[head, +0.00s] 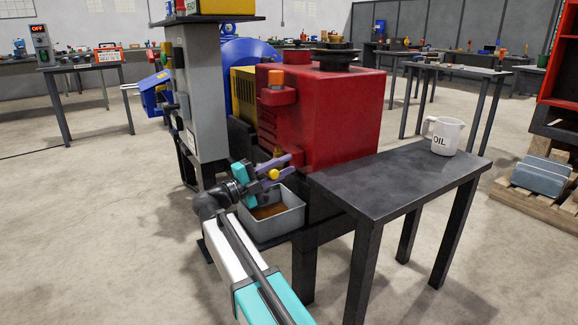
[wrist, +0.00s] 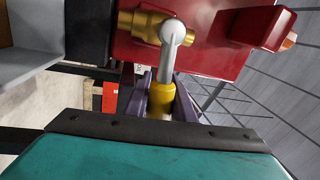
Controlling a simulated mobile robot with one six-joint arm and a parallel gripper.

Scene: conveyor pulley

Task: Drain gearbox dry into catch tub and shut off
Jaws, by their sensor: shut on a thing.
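The red gearbox (head: 340,110) stands behind a dark table. Low on it is a brass drain valve (wrist: 140,24) with a pale lever ending in a yellow grip (wrist: 162,98). My gripper (head: 281,168) has its purple fingers shut around this yellow grip, one on each side, seen in the wrist view. The grey catch tub (head: 284,226) sits below my gripper and the valve, with brown oil (head: 268,210) in it. I cannot tell whether oil is flowing from the valve, as my gripper and the angle hide the outlet.
The dark table (head: 390,185) on the right carries a white oil jug (head: 442,136) near its far end. A grey column (head: 203,90) stands close left of the gearbox. A control box showing OFF (head: 40,42) is at far left. Open floor lies to the left.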

